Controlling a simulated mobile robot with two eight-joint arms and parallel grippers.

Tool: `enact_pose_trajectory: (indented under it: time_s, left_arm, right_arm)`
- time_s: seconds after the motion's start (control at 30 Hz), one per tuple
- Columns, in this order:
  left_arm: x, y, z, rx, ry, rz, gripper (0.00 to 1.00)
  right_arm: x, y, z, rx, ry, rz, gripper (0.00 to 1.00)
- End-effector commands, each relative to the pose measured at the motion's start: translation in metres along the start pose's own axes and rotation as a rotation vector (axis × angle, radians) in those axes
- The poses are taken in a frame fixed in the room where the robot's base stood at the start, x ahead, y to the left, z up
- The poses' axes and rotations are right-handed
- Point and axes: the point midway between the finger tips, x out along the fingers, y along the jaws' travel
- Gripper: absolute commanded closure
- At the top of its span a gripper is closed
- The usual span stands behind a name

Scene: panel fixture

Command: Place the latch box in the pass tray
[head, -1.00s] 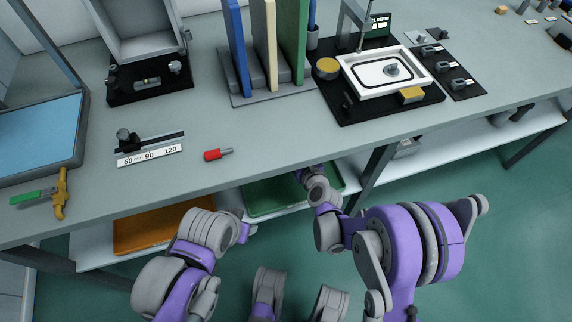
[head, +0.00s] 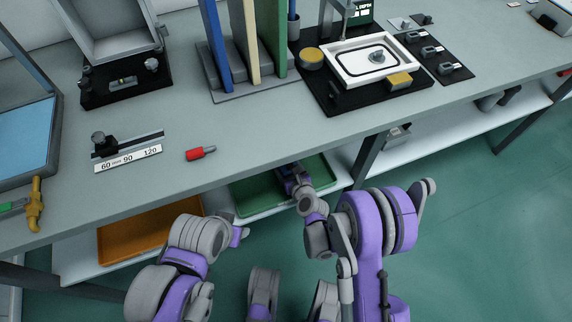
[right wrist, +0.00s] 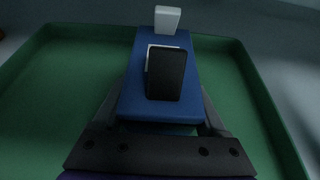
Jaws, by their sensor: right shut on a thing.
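The latch box (right wrist: 160,75) is a blue block with a black latch on its face and a light grey piece at its far end, seen in the right wrist view. My right gripper (right wrist: 160,128) is shut on it, dark fingers at its near end. The box is over the green tray (right wrist: 45,110); whether it touches the tray floor I cannot tell. In the head view the green tray (head: 245,202) is on the lower shelf, and my right arm reaches into it under the bench edge. The box is not clearly visible there.
An orange tray (head: 140,235) is on the shelf left of the green one. The bench top (head: 250,140) overhangs both trays. A bench leg (head: 368,158) stands just right of the green tray.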

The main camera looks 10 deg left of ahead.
Motion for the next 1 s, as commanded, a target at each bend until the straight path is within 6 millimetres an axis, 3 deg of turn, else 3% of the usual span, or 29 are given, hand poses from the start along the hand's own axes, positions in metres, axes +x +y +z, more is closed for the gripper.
enact_pose_trajectory:
  time_s: [0.13, 0.17, 0.3, 0.67, 1.0]
  left_arm:
    - [0.003, 0.0, 0.001, 0.0, 0.0, 0.0, 0.5]
    - [0.003, 0.0, 0.001, 0.0, 0.0, 0.0, 0.5]
    - [0.002, 0.0, 0.0, 0.0, 0.0, 0.0, 0.5]
    - [-0.002, 0.0, 0.0, 0.0, 0.0, 0.0, 0.5]
    - [-0.012, 0.0, -0.003, 0.0, 0.002, 0.0, 0.5]
  right_arm:
    - [0.002, 0.0, -0.003, 0.0, 0.0, 0.0, 1.0]
    - [0.002, 0.0, -0.004, 0.0, 0.0, 0.0, 0.22]
    - [0.001, 0.0, -0.003, 0.0, 0.0, 0.0, 0.0]
    - [-0.006, 0.0, 0.001, 0.0, 0.0, 0.0, 0.0]
    - [-0.08, -0.001, 0.001, 0.0, 0.0, -0.002, 0.0]
